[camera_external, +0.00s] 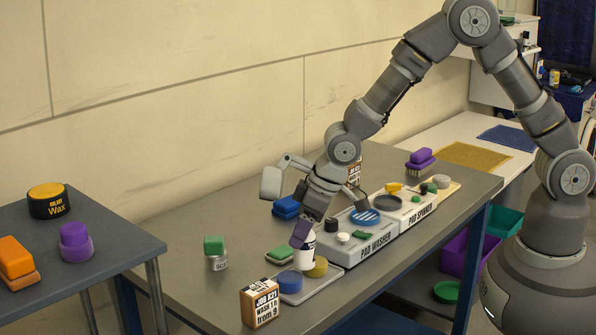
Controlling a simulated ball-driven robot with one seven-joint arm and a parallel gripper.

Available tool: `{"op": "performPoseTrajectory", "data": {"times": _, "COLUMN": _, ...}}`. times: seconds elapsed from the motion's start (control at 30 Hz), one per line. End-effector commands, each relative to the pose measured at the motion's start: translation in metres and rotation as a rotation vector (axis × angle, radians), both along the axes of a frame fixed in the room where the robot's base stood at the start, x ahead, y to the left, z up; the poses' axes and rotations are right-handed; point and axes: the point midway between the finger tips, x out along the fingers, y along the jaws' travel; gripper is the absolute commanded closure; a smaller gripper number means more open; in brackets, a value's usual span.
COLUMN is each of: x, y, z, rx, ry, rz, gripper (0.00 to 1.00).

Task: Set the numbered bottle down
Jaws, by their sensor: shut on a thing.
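The bottle (307,257) is white with a purple upper part, small in this view, and no number on it can be read. It hangs or stands upright below my gripper (309,222), which is shut on its upper part. The bottle is at the back of a pale tray (294,298) bearing a blue round pad (290,282) and a yellow round pad (316,267). I cannot tell whether its base touches the surface.
A grey pad washer (362,253) with several items on top is right of the bottle. A job card (260,303) stands in front, a green block on a can (214,247) at left, and a green sponge (279,255) close by. Bare bench (190,296) lies at front left.

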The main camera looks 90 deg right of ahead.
Motion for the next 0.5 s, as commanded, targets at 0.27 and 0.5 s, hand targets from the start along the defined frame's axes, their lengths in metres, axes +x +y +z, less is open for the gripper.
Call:
{"op": "performPoseTrajectory", "data": {"times": 0.27, "x": 0.052, "y": -0.001, "z": -0.009, "rx": -0.001, "ry": -0.004, "rz": 0.020, "gripper": 0.88}}
{"op": "performPoseTrajectory", "data": {"times": 0.5, "x": 0.114, "y": -0.011, "z": -0.015, "rx": 0.000, "ry": -0.004, "rz": 0.019, "gripper": 0.88}}
